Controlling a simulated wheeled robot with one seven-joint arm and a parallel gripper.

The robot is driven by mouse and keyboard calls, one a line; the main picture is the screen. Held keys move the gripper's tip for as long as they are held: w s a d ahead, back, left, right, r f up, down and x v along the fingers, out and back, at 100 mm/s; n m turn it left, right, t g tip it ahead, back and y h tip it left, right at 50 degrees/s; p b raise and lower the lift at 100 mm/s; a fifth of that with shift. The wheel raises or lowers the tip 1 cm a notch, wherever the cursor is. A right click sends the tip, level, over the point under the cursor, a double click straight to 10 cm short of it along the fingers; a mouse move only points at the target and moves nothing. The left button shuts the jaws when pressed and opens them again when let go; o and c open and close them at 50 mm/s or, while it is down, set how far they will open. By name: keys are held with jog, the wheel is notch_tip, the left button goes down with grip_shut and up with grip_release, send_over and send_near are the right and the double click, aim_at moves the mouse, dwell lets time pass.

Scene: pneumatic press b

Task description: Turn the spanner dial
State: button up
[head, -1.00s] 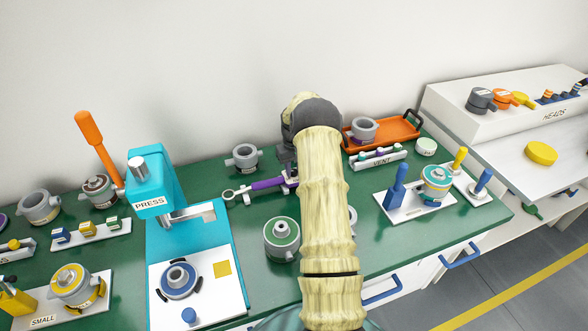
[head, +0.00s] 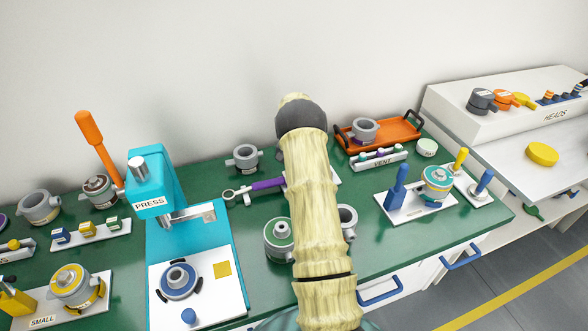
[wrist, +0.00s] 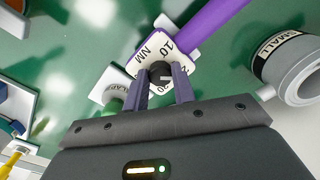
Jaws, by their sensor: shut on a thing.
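The spanner lies on the green bench, with its ring end and purple handle (head: 266,184) showing left of my arm in the head view. In the wrist view its purple handle (wrist: 213,30) runs to the top right from a white dial plate (wrist: 179,49) marked "NM" and "10". A dark round dial knob (wrist: 160,73) sits on the plate. My gripper (wrist: 164,84) is shut on this knob, with a finger on each side. In the head view my arm hides the gripper and the dial.
A grey cylinder marked "SMALL" (wrist: 290,70) stands close right of my gripper in the wrist view. The turquoise press (head: 152,180) stands left. A green-topped cylinder (head: 280,240) is in front of the spanner. An orange tray (head: 400,131) lies at the back right.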

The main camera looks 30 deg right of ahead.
dwell(0.3)
jog(key=o, duration=1)
jog(key=shift+r, duration=0.1)
notch_tip(320, 180, up, 17)
jog(key=b, duration=0.1)
jog(key=shift+r, duration=0.15)
